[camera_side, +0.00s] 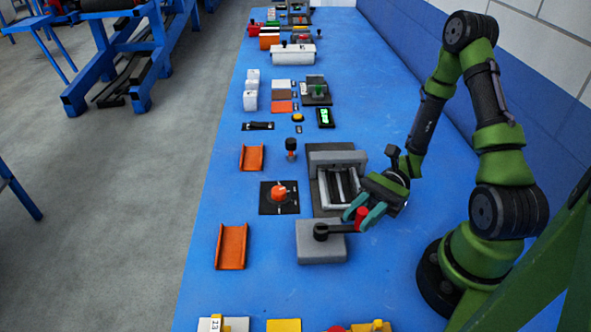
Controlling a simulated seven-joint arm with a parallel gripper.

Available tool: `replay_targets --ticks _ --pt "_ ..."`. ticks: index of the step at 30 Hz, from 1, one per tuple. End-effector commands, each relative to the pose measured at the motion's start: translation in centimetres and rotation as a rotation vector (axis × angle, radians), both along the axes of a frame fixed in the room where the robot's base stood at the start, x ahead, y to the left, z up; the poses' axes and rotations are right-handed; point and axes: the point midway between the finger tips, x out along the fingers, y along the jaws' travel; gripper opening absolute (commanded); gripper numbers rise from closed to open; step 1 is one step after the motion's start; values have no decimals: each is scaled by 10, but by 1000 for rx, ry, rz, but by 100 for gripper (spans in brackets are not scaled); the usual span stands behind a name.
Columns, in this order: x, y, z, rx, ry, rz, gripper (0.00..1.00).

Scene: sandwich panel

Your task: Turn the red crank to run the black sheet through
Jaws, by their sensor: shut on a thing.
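The red crank handle (361,218) stands upright at the right end of a black crank arm (338,229). The arm's hub sits on a grey block (318,252) at the near end of the grey roller unit (337,158). My gripper (357,212), with teal fingers, is shut on the red handle, reaching in from the right. The fingers hide part of the handle. The roller unit has light bars over a dark bed. I cannot tell a separate black sheet from this dark bed.
Left of the unit are a red-orange knob (279,192) on a black plate, two orange channels (232,246) (252,158) and a black-topped knob (291,146). More parts line the far table and the near edge. Blue table (205,215) is bare along the left.

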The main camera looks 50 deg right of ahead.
Motion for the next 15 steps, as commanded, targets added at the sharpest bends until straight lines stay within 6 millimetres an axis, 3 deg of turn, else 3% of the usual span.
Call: replay_targets --ticks 10,11,15 --pt "2 -3 0 -4 0 32 0" --pt "2 -3 0 -4 0 31 31" --pt "2 -3 0 -4 0 31 48"
